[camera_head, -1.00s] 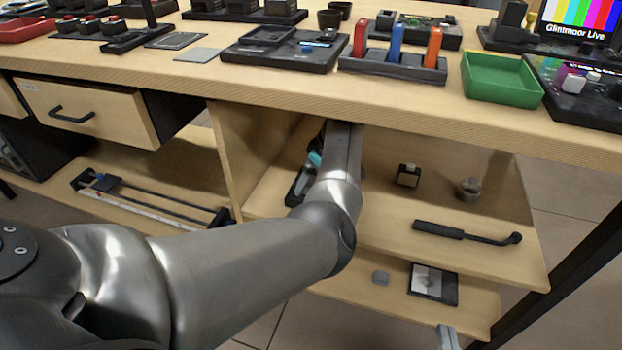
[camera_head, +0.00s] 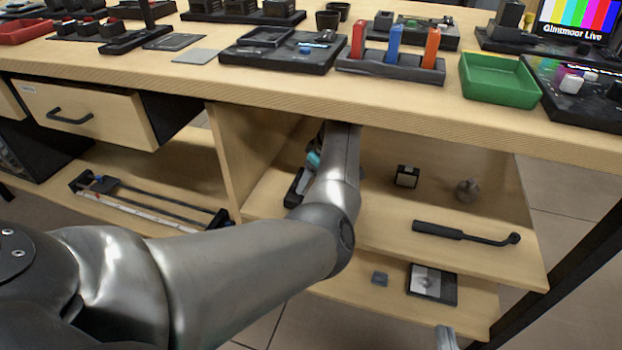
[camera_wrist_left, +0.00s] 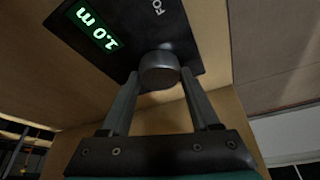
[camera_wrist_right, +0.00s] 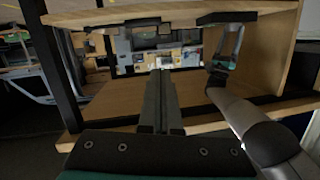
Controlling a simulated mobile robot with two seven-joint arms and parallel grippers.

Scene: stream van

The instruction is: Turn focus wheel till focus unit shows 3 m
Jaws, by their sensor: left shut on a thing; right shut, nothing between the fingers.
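The focus unit (camera_wrist_left: 165,25) is a dark box under the tabletop in the left wrist view. Its lit green display (camera_wrist_left: 96,26) reads 1.0 m, seen tilted. The focus wheel (camera_wrist_left: 159,70) is a round dark grey knob on its face. My left gripper (camera_wrist_left: 160,82) is shut on the wheel, one finger on each side. In the head view my left arm reaches under the tabletop, and it hides the wheel and display there. My right gripper (camera_wrist_right: 161,75) is shut and empty, its fingers together, apart from the bench; its tip shows low in the head view (camera_head: 446,338).
The wooden tabletop (camera_head: 300,88) overhangs the shelf (camera_head: 385,235). A wooden side panel (camera_head: 226,165) stands left of my left arm.

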